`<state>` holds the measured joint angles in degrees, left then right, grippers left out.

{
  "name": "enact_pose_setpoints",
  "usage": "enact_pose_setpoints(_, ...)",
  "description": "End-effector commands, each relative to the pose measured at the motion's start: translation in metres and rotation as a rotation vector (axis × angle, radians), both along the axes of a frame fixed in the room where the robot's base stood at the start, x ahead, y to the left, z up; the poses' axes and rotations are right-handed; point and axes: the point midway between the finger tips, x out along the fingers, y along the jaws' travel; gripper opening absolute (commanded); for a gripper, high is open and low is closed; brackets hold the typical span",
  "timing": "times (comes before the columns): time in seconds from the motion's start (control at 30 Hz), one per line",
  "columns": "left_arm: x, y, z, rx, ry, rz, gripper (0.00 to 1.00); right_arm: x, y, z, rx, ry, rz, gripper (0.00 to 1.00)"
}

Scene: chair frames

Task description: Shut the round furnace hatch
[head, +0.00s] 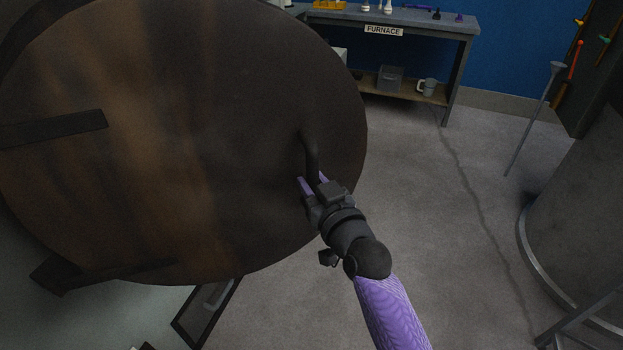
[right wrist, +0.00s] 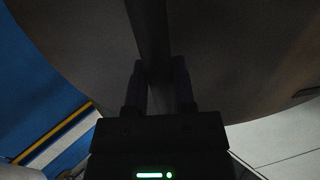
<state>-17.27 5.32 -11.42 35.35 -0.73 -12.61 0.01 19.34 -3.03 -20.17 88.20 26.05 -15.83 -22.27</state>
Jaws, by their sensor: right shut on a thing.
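The round furnace hatch (head: 190,150) is a large dark disc with rusty brown streaks. It fills the left half of the head view, and its face also fills the upper part of the right wrist view (right wrist: 230,60). A dark bar handle (head: 311,158) stands out near the hatch's right edge. My right gripper (head: 312,187) is shut on this handle, with its fingers on either side of the bar; the right wrist view shows the handle (right wrist: 149,35) between them. The furnace opening is not visible. My left gripper is not in view.
A grey workbench (head: 420,22) with a FURNACE sign (head: 384,30) stands at the back by a blue wall. The concrete floor between is clear.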

Motion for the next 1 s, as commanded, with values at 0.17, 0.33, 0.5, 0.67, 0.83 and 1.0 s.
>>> enact_pose_setpoints(0.17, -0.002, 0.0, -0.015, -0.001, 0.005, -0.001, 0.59, 0.018, 0.005, -0.004, 0.0, 0.003, 0.004, 0.0)
enact_pose_setpoints(0.33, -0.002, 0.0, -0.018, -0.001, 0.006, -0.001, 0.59, 0.025, 0.006, -0.002, -0.001, 0.004, 0.003, 0.0)
enact_pose_setpoints(0.5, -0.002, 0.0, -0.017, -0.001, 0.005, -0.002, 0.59, 0.025, 0.005, -0.001, -0.001, 0.004, 0.002, 0.0)
enact_pose_setpoints(0.67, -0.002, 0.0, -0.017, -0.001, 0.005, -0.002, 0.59, 0.025, 0.005, -0.001, -0.001, 0.003, 0.002, 0.62)
enact_pose_setpoints(0.83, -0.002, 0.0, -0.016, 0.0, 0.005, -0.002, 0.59, 0.025, 0.005, 0.0, -0.001, 0.002, 0.001, 0.73)
enact_pose_setpoints(1.0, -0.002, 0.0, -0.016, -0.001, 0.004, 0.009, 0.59, 0.025, 0.004, 0.0, -0.001, 0.002, 0.001, 0.73)
